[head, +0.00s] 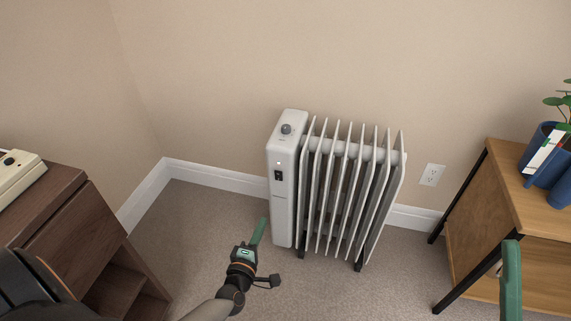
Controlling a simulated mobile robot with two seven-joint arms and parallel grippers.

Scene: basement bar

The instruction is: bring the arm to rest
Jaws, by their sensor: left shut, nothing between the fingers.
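My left gripper (262,226) is low in the middle of the head view, its green fingers together and pointing up toward the heater. It is shut and empty. In the picture its tip lies just left of the heater's white control end; whether it touches cannot be told. A green part that looks like a finger of my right gripper (511,280) shows at the lower right, in front of the wooden cabinet. The rest of that gripper is out of the frame or hidden, so its opening cannot be judged.
A dark brown cabinet (75,225) is at left with a cream device (18,172) on top. A wooden cabinet (480,200) at right holds blue pots (545,150). Carpet (205,225) is clear left of the radiator.

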